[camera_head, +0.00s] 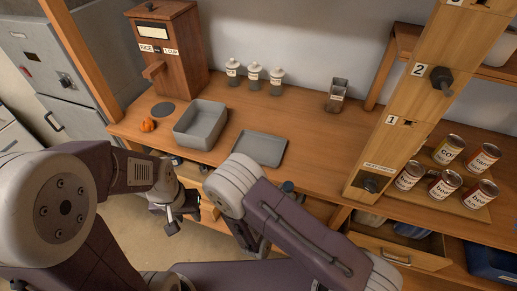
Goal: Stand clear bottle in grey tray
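A flat grey tray (259,149) lies empty on the counter, left of and nearer than the container. My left gripper (174,214) hangs in front of the counter's front edge, apart from both; its finger opening is too small and dark to judge. My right arm crosses the lower middle of the view. A dark part beneath its joint may be the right gripper, mostly hidden by the arm.
A deep grey basin (201,124) stands left of the tray, beside an orange object (148,125). A wooden dispenser (168,50) and several small white-topped jars (254,75) stand behind. A wooden post (405,110) and several cans (447,150) are at right. Counter right of the tray is clear.

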